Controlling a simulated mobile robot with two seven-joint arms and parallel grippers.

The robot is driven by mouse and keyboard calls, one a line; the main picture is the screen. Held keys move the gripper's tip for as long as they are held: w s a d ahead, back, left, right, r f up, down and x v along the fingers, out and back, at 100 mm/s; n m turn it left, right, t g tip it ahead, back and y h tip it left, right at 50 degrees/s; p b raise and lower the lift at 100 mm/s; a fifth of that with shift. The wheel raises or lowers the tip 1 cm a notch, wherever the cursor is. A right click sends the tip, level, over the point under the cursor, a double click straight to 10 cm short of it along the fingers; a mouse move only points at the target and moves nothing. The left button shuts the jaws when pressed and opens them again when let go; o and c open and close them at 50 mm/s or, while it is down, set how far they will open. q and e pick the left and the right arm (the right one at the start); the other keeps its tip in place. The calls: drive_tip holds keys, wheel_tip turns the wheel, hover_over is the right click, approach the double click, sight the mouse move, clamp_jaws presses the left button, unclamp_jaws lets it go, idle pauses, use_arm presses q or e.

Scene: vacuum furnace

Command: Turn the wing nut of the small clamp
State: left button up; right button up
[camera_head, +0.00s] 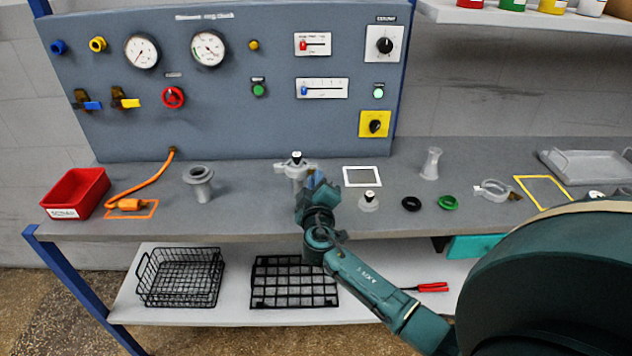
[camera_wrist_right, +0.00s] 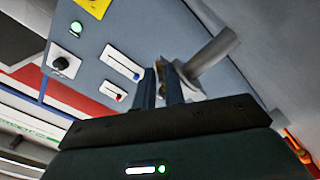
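The small clamp (camera_head: 295,167) sits around a short upright pipe fitting on the bench, near the middle of the head view. My right gripper (camera_head: 316,180) is right beside it, on its right side. In the right wrist view, a brass piece (camera_wrist_right: 181,68), which looks like the wing nut, lies at the tips of my right gripper's two fingers (camera_wrist_right: 163,82). The fingers stand a small gap apart. I cannot tell whether they grip the piece. A grey pipe (camera_wrist_right: 210,54) rises just beyond. My left gripper is not in view.
A blue-grey panel (camera_head: 240,120) with gauges and knobs stands behind the bench. A flanged fitting (camera_head: 199,184) is to the left; a small fitting (camera_head: 369,201), a black ring (camera_head: 411,204), a green ring (camera_head: 448,202) and a loose clamp (camera_head: 492,190) are to the right.

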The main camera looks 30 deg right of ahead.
clamp_jaws()
